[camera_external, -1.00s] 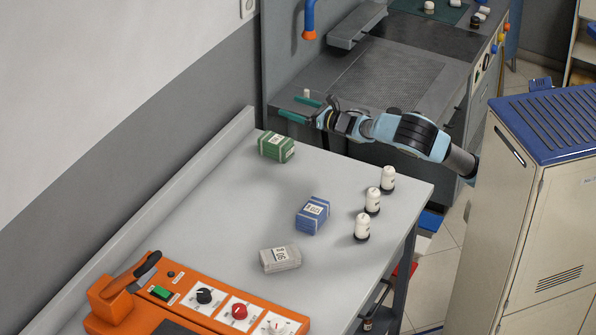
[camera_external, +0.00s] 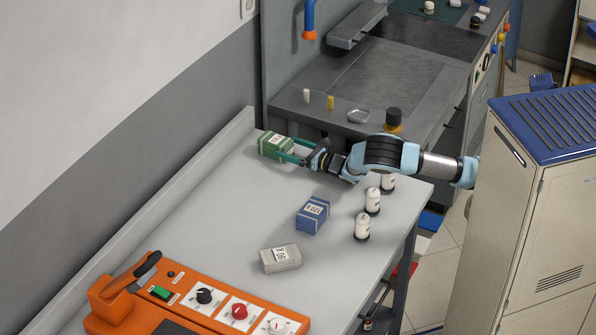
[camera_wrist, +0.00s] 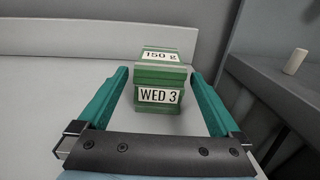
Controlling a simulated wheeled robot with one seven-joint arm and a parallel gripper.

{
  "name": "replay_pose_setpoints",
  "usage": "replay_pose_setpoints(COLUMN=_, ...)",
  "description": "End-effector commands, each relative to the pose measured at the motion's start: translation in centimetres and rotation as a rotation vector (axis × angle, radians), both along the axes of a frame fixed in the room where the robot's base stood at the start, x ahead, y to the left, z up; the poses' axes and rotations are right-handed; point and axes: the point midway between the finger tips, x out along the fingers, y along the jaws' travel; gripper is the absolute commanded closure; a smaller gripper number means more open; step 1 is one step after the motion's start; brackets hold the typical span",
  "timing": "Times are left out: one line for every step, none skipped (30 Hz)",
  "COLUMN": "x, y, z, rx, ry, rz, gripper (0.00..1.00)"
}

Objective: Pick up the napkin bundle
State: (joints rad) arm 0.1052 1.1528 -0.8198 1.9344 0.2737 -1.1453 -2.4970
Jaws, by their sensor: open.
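A green bundle (camera_external: 272,144) with white labels lies near the back left edge of the worktable. The wrist view shows this green bundle (camera_wrist: 160,77) upright, its labels reading "150 g" and "WED 3". My gripper (camera_external: 284,149) is open at its right side. In the wrist view my gripper (camera_wrist: 158,74) has one teal finger on each side of the bundle, with a gap showing on both sides. A blue bundle (camera_external: 312,215) and a grey bundle (camera_external: 280,258) lie nearer on the table. Which one is called the napkin bundle cannot be told from the labels.
Several white bottles, including one (camera_external: 362,227), stand along the table's right side, the farthest partly below my arm. An orange control unit (camera_external: 190,310) fills the front. A raised ledge (camera_external: 215,150) runs along the back left. The table (camera_external: 215,215) is clear left of the bundles.

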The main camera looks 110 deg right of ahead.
Motion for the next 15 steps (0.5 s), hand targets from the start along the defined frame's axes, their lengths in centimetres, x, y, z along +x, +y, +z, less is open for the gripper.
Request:
replay_pose_setpoints(x=0.3, y=-0.3, z=0.0, rx=0.001, ry=0.001, rz=0.001, gripper=0.0)
replay_pose_setpoints(x=0.4, y=-0.4, z=0.0, rx=0.001, ry=0.001, rz=0.001, gripper=0.0)
replay_pose_setpoints(x=0.5, y=-0.5, z=0.0, rx=0.001, ry=0.001, rz=0.001, gripper=0.0)
replay_pose_setpoints(x=0.6, y=-0.7, z=0.0, rx=0.002, ry=0.001, rz=0.001, gripper=0.0)
replay_pose_setpoints(x=0.7, y=-0.8, z=0.0, rx=0.002, ry=0.001, rz=0.0, gripper=0.0)
replay_pose_setpoints(x=1.0, y=-1.2, z=0.0, rx=0.001, ry=0.001, rz=0.0, gripper=0.0)
replay_pose_setpoints(x=1.2, y=-1.4, z=0.1, rx=0.002, ry=0.001, rz=0.0, gripper=0.0)
replay_pose_setpoints(x=1.5, y=-1.8, z=0.1, rx=0.001, ry=0.001, rz=0.001, gripper=0.0)
replay_pose_setpoints(x=1.9, y=-2.2, z=0.2, rx=0.001, ry=0.0, rz=0.001, gripper=0.0)
replay_pose_setpoints(x=2.2, y=-2.6, z=0.2, rx=0.001, ry=0.0, rz=0.0, gripper=0.0)
replay_pose_setpoints(x=2.5, y=-2.9, z=0.2, rx=0.001, ry=0.0, rz=0.0, gripper=0.0)
replay_pose_setpoints(x=2.9, y=-3.3, z=0.2, rx=0.001, ry=0.001, rz=0.001, gripper=0.0)
replay_pose_setpoints(x=3.1, y=-3.6, z=0.1, rx=0.001, ry=0.001, rz=0.001, gripper=0.0)
replay_pose_setpoints(x=3.3, y=-3.8, z=0.1, rx=0.002, ry=0.001, rz=0.0, gripper=0.0)
replay_pose_setpoints(x=3.6, y=-4.0, z=0.0, rx=0.002, ry=0.001, rz=0.001, gripper=0.0)
